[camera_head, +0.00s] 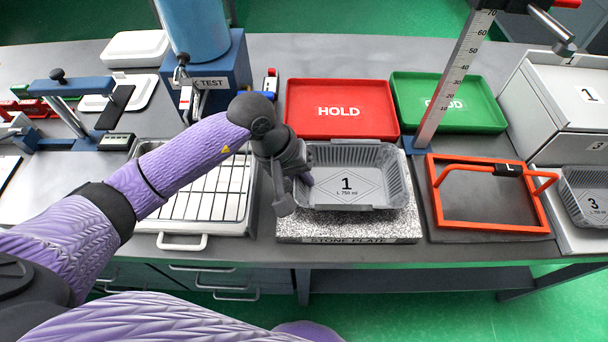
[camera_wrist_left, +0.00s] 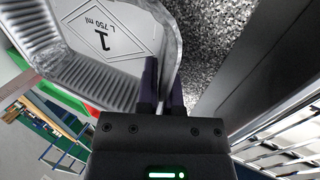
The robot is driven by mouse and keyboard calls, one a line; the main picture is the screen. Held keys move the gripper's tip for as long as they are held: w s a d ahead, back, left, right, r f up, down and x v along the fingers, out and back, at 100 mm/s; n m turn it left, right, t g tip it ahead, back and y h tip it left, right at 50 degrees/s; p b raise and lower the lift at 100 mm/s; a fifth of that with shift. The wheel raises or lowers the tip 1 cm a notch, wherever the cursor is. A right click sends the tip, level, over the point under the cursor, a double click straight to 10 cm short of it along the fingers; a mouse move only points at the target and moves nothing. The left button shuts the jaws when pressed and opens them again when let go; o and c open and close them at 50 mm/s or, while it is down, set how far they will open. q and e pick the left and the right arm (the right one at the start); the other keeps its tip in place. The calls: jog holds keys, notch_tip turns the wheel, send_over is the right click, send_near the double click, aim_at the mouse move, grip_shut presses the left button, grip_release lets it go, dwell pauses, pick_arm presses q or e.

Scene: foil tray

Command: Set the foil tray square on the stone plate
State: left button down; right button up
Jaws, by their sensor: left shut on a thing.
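The foil tray (camera_head: 346,186) is a silvery tray with ribbed walls, marked 1 and L 750 ml. It sits over the speckled stone plate (camera_head: 385,228), near its middle and roughly in line with its edges. I cannot tell whether its base touches the plate. My left gripper (camera_head: 303,179) is at the tray's left wall. In the left wrist view its dark fingers (camera_wrist_left: 160,88) are shut on the tray's wall, and the tray (camera_wrist_left: 105,45) fills the upper left, with the stone plate (camera_wrist_left: 207,40) beside it. My right gripper is out of view.
A red HOLD tray (camera_head: 341,94) and a green tray (camera_head: 470,88) lie behind the plate. A wire rack in a pan (camera_head: 172,226) is to the left. An orange frame with a handle (camera_head: 490,222) and a ruler post (camera_head: 450,85) stand to the right. Another foil tray (camera_head: 568,196) is far right.

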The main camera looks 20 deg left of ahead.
pick_arm(q)
jog(key=shift+f, duration=0.1)
jog(key=c, duration=1)
grip_release()
jog(key=shift+c, duration=0.2)
jog(key=shift+r, duration=0.2)
jog(key=p+v, duration=0.1)
jog(key=v, duration=1.1)
jog(key=shift+p, duration=0.4)
